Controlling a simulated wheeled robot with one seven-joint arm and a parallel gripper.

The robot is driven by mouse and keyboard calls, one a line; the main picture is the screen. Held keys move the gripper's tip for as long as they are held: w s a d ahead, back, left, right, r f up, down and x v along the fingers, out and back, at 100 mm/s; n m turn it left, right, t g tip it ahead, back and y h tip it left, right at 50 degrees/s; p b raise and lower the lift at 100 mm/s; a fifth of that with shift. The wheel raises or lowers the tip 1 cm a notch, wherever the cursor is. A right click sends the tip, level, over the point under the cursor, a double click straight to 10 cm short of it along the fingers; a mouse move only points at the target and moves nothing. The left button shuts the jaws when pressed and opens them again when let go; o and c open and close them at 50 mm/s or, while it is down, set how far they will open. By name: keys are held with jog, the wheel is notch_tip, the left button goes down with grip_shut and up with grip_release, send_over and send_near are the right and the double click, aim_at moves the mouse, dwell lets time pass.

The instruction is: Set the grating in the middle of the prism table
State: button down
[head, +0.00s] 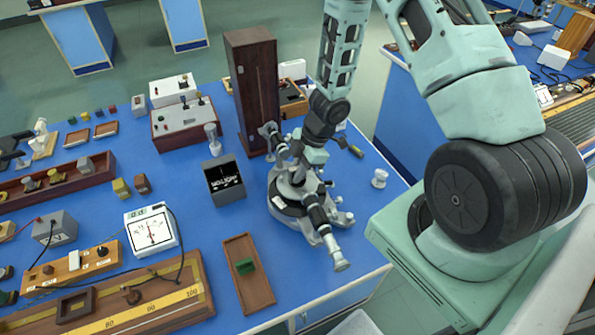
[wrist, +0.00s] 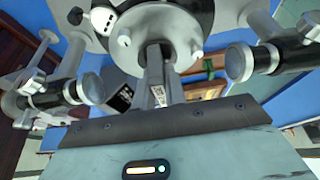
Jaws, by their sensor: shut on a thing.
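The spectrometer (head: 300,202) stands near the front right of the blue bench. Its small round prism table (wrist: 188,48) is pale and lies just beyond my fingertips in the wrist view. My gripper (wrist: 157,72) is shut, with its fingers over the middle of the spectrometer. A narrow grey piece with a small pale label (wrist: 159,94) shows between the fingers, which I take to be the grating. Most of it is hidden, and I cannot tell whether it touches the prism table.
The spectrometer's tubes (wrist: 240,62) stick out on both sides, close to my gripper. A dark display box (head: 223,180) and a tall wooden case (head: 253,90) stand nearby.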

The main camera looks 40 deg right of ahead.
jog(key=shift+f, duration=0.2)
jog(key=c, duration=1.5)
grip_release()
jog(key=shift+o, duration=0.2)
